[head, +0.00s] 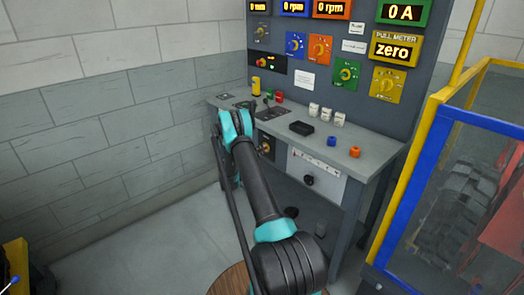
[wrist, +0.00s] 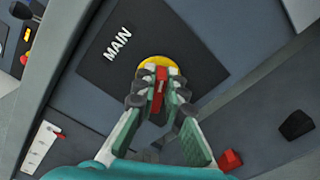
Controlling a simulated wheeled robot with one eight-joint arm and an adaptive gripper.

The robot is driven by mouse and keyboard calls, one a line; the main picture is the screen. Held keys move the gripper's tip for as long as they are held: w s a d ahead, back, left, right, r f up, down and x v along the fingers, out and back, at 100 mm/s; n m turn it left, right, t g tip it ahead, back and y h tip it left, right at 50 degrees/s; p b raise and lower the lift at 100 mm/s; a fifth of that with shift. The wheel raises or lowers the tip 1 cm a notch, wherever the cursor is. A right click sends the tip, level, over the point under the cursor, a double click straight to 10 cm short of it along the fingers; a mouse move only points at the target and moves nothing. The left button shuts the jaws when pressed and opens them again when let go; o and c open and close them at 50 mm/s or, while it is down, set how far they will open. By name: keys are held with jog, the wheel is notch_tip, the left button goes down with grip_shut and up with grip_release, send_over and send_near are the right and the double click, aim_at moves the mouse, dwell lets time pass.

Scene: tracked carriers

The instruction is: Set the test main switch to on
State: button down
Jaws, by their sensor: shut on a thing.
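In the wrist view, a dark square plate (wrist: 190,48) carries the white word MAIN (wrist: 118,44). A yellow disc (wrist: 152,64) sits on it with a red switch handle (wrist: 159,84) in front. My gripper (wrist: 160,90) has its fingers on both sides of the red handle and is shut on it. The fingers cover part of the disc and handle, and I see no on or off marks. In the head view my arm reaches to the left end of the grey console (head: 376,152); the fingers and the handle are hidden there.
The upright panel (head: 340,100) behind the console holds displays and coloured knobs; one display reads "zero" (head: 391,50). A black box (head: 301,128) and blue and orange knobs stand on the console. A yellow and blue framed cage (head: 413,165) stands at the right.

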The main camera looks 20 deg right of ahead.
jog(key=m, duration=0.5)
jog(key=shift+s+f+m, duration=0.15)
jog(key=shift+f+m, duration=0.15)
jog(key=shift+f, duration=0.05)
dwell(0.5)
jog(key=c, duration=1.6)
grip_release()
jog(key=shift+a, duration=0.15)
jog(key=v, duration=1.1)
jog(key=shift+a, duration=0.4)
jog(key=shift+s, duration=0.1)
jog(key=shift+r, duration=0.15)
